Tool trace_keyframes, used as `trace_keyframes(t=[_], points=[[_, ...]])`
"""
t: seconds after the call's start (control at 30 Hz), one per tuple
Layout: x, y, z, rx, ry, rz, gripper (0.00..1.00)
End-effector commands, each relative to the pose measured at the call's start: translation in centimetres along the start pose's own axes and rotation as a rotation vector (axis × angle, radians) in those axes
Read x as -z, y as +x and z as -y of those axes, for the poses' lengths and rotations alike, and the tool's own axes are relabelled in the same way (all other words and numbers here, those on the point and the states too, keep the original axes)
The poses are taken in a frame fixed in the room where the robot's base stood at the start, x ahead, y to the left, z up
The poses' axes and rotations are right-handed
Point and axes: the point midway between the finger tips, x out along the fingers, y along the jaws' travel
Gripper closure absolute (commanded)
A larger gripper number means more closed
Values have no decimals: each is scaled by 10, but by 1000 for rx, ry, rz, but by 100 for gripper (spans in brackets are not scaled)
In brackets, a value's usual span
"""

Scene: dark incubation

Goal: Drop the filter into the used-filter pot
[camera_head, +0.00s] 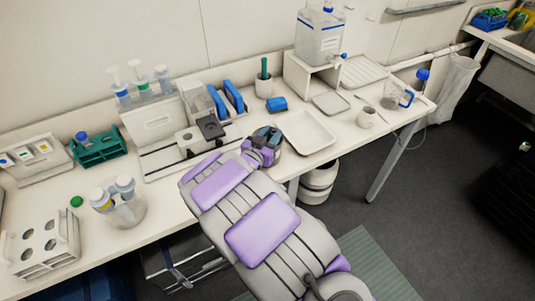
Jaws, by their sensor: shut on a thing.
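My gripper (268,135) is over the bench's front part, left of the white shallow tray and right of the black-topped device. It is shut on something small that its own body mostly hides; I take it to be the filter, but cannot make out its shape. Another white pot (263,87) at the back holds a green upright thing. I cannot read a label that tells which is the used-filter pot.
The white tray (305,133) is beside my gripper. A glass jug (397,97) with a blue handle stands near the right end. A water container (319,38) stands on a raised shelf. Bottles and racks crowd the left.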

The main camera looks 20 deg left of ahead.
Motion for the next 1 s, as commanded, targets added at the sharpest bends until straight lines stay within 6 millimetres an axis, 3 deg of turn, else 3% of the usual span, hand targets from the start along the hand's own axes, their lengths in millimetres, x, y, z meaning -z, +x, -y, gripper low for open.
trace_keyframes(t=[0.27,0.3,0.57,0.83,1.0], points=[[-4,-1,5,1,-4,0,95],[-4,-1,6,1,-5,0,64],[-3,0,4,0,-3,0,39],[-2,-1,2,1,-2,0,38],[-2,-13,5,3,-4,1,38]])
